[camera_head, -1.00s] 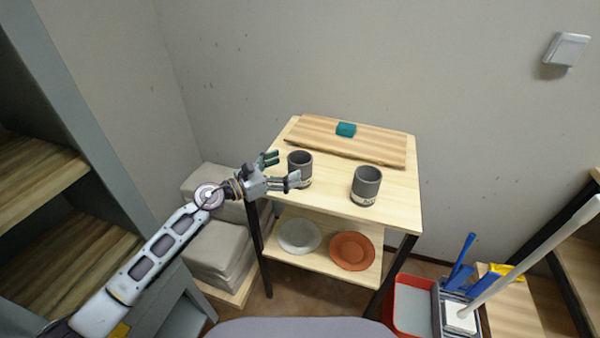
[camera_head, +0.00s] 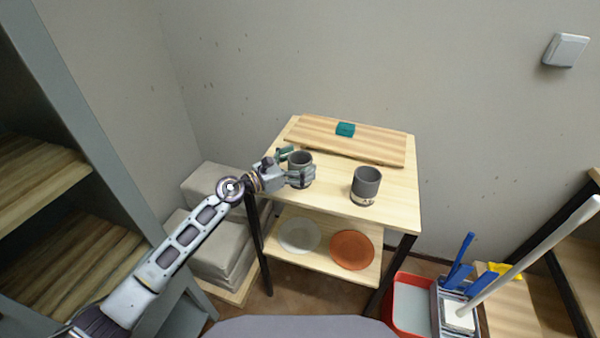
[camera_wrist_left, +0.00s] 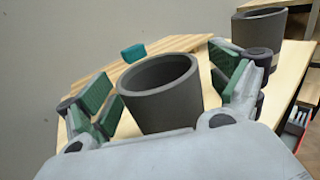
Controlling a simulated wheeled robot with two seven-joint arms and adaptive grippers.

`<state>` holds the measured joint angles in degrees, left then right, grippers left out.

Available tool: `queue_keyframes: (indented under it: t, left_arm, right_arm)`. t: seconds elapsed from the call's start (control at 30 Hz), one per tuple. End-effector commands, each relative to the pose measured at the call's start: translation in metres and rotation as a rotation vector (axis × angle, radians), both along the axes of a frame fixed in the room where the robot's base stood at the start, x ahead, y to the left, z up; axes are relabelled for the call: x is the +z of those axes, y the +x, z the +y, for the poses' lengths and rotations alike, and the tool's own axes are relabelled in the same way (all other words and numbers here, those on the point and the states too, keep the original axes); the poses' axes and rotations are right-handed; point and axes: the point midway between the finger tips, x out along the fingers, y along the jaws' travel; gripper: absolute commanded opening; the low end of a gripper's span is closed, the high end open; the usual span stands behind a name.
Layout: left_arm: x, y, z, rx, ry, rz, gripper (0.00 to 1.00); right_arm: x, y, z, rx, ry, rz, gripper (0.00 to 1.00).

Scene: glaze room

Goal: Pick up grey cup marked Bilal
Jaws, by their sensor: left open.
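Two grey cups stand upright on the top of a light wooden stand (camera_head: 398,216). The left cup (camera_head: 300,158) is between the open fingers of my left gripper (camera_head: 299,166). In the left wrist view this cup (camera_wrist_left: 165,100) stands between the green-padded fingers, with a visible gap on the left side; I cannot tell whether the right finger touches it. The right cup (camera_head: 366,184) stands apart and shows in the left wrist view (camera_wrist_left: 258,32) behind the right finger. It has a pale band near its base. No name is readable on either cup. My right gripper is not in view.
A wooden board (camera_head: 375,147) with a teal block (camera_head: 345,129) lies at the back of the stand. A pale plate (camera_head: 299,235) and an orange plate (camera_head: 351,250) are on the lower shelf. Grey bags (camera_head: 215,245) and a shelf unit are left; a red bucket (camera_head: 402,318) is right.

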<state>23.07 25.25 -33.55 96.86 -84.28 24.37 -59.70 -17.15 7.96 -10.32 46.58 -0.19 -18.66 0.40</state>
Motion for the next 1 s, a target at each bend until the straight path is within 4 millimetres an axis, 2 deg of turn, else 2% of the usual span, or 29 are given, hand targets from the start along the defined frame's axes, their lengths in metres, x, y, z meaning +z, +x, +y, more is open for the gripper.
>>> queue_keyframes:
  t: [0.27,0.7,1.0]
  left_arm:
    - [0.0,0.0,0.0002,0.0,0.0,0.0,0.91]
    - [0.0,-0.0001,0.0003,0.0,0.0,0.0,0.35]
    - [0.0026,0.0001,0.0003,0.0,-0.001,-0.002,0.35]
  right_arm:
    - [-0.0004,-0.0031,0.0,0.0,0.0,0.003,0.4]
    - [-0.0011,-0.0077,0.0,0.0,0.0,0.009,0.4]
    - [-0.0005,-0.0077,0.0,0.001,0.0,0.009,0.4]
